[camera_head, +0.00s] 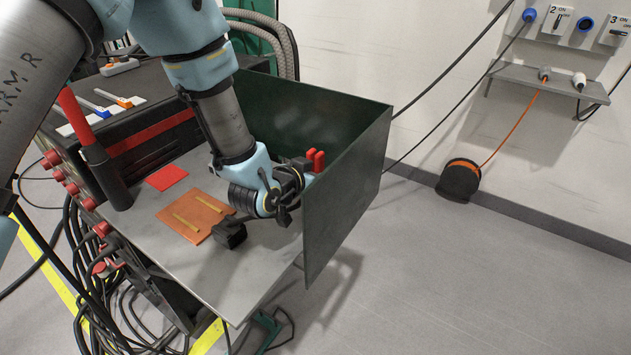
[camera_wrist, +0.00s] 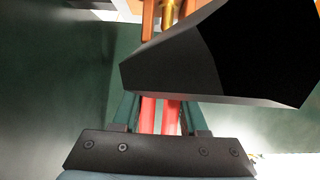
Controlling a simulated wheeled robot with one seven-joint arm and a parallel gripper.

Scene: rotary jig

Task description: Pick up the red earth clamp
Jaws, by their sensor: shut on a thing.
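The red earth clamp (camera_head: 317,159) shows in the head view as two red handle ends just beyond my gripper, close to the dark upright panel. In the wrist view its red handles (camera_wrist: 161,115) run between the fingers of my gripper (camera_wrist: 160,122), which is shut on them. Orange-brown and brass-coloured parts show beyond the handles at the top of that view. A large black shape hides the middle of the clamp there. In the head view my gripper (camera_head: 298,170) is largely hidden by my wrist, so its fingertips are hard to make out.
Dark panels (camera_head: 346,190) wall the back and right of the grey bench top (camera_head: 235,270). A copper-coloured plate with two brass strips (camera_head: 195,215) and a red square (camera_head: 166,177) lie on it. A black post with a red upper part (camera_head: 105,170) stands left. Cables hang at front left.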

